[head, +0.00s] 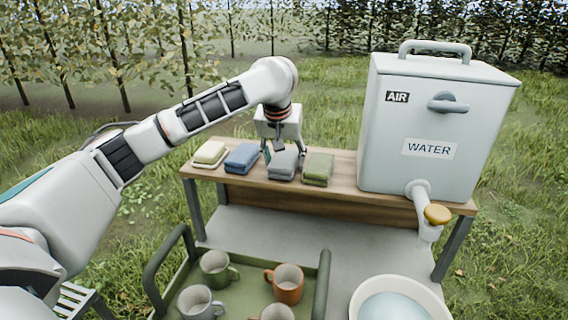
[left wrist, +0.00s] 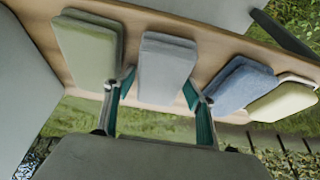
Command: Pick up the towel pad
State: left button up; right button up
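Several folded towel pads lie in a row on the wooden bench (head: 335,190): a cream one (head: 210,152), a blue one (head: 242,158), a grey one (head: 284,165) and a green one (head: 318,169). My left gripper (head: 283,152) is over the grey pad, pointing down. In the left wrist view its two teal fingers (left wrist: 158,86) are spread apart, one on each side of the near end of the grey pad (left wrist: 166,60). The green pad (left wrist: 88,48) and blue pad (left wrist: 243,84) lie close beside the fingers. Contact cannot be told. My right gripper is not in view.
A large water tank (head: 425,120) with a tap (head: 433,218) stands at the bench's right end. A basin (head: 358,300) is below the tap. A green tray (head: 248,272) with several mugs (head: 289,283) is in front.

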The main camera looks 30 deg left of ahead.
aim_at(283, 157)
pick_arm(q)
jog(key=c, duration=0.7)
jog(key=shift+o, duration=0.2)
jog(key=shift+r, duration=0.15)
notch_tip(283, 157, up, 20)
jog(key=o, duration=0.4)
jog(key=shift+c, duration=1.4)
jog(key=shift+f, duration=0.2)
jog(key=shift+a+f, duration=0.1)
